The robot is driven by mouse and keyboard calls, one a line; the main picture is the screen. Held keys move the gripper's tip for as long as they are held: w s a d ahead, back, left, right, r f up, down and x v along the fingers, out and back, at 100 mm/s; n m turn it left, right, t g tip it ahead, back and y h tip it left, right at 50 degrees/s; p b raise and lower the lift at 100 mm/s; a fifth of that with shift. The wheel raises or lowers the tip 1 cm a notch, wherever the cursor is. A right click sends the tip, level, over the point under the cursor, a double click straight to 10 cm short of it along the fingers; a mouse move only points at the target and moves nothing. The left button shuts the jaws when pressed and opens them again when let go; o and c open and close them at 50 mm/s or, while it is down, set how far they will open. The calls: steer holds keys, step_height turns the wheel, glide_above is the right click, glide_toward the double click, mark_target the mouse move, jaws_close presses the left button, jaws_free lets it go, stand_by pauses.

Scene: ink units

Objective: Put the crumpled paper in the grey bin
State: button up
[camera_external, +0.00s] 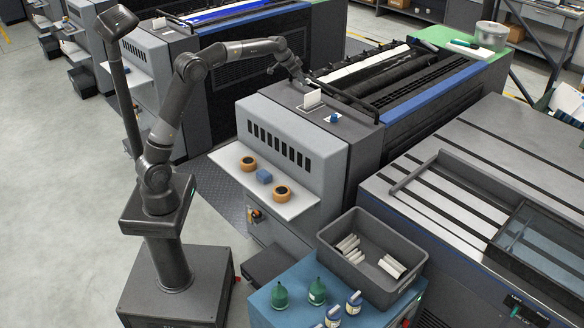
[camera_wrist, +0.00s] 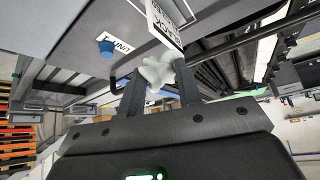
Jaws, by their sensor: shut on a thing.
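In the wrist view my gripper (camera_wrist: 160,85) is shut on the white crumpled paper (camera_wrist: 157,70), which sits between the two dark fingers near their tips. A grey bin (camera_external: 385,238), open-topped and rectangular, stands at the front right on the blue-topped cabinet. Several white folded pieces lie inside it. My gripper is well away from it, farther back and to the left.
Green bottles (camera_external: 317,291) stand beside the bin. A round grey bucket (camera_external: 492,36) stands far right.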

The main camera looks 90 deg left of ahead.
step_height(320, 180, up, 3)
steer(key=shift+r, duration=0.1)
steer(key=w+d+m+h, duration=0.1)
steer(key=w+d+m, duration=0.2)
steer(key=w+d, duration=0.8)
steer(key=m+h, duration=0.3)
steer(key=m, duration=0.3)
glide_above(361, 265)
steer(key=s+a, duration=0.1)
steer(key=a, duration=1.3)
steer(key=shift+r, duration=0.2)
steer(key=d, duration=0.5)
steer(key=d+m+h, duration=0.1)
steer(key=d, duration=0.5)
steer(key=d+m, duration=0.1)
steer(key=d, duration=0.4)
steer(key=shift+w+d+f+h, duration=0.2)
steer(key=shift+f+h, duration=0.1)
steer(key=shift+f, duration=0.1)
steer(key=shift+g, duration=0.3)
steer(key=f, duration=5.5)
steer(key=shift+d+f, duration=0.15)
steer(key=shift+d, duration=0.1)
steer(key=o, duration=0.9)
steer(key=shift+o, duration=0.2)
